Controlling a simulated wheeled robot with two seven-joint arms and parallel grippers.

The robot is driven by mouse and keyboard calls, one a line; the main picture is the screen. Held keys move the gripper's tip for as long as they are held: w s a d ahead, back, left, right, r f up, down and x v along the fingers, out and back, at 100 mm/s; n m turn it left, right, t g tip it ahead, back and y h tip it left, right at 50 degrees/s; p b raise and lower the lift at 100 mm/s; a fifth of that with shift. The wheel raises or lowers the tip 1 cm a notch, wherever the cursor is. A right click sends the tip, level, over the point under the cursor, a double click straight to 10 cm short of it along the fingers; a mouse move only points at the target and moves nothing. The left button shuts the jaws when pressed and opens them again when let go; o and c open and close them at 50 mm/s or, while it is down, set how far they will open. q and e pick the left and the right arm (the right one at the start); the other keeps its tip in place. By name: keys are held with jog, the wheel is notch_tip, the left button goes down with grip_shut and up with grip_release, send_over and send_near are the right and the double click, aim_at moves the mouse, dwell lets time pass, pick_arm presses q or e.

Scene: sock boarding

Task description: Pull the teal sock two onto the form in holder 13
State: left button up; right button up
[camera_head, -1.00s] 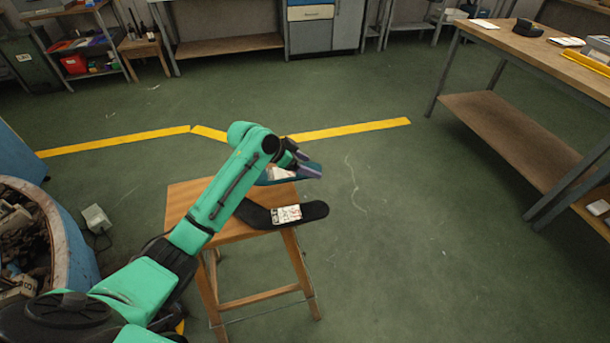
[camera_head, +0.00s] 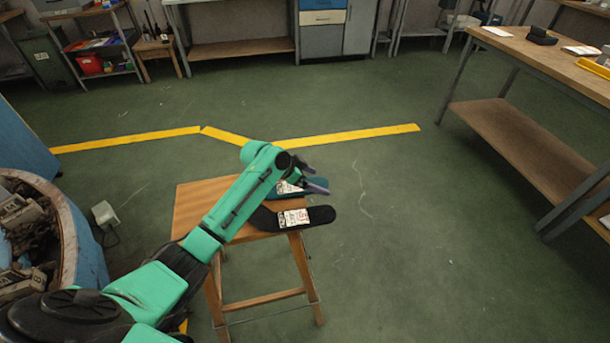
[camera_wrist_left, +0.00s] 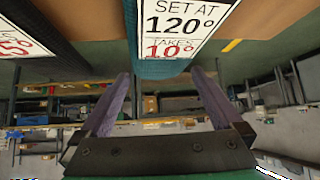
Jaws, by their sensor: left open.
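The teal sock (camera_head: 313,188), with a white printed label, lies at the right side of a small wooden stool in the head view, its end past the stool's edge. My left gripper (camera_head: 315,177) is at that end, its purple fingers spread. In the left wrist view the teal sock (camera_wrist_left: 165,68) reaches between the tips of the open left gripper (camera_wrist_left: 160,76); the fingers stand apart on either side of it. Its label reads "SET AT 120°, TAKES 10°". My right gripper is out of view. I see no form or holder 13.
A black sock (camera_head: 322,215) with its own label lies beside the teal one on the stool (camera_head: 195,198). A round blue bin (camera_head: 85,250) of scrap stands at left. A workbench (camera_head: 530,55) is at right. The green floor between is open.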

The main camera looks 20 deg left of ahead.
pick_arm(q)
jog(key=v, duration=1.4)
jog(key=shift+s+r, duration=0.15)
jog(key=shift+s, duration=0.1)
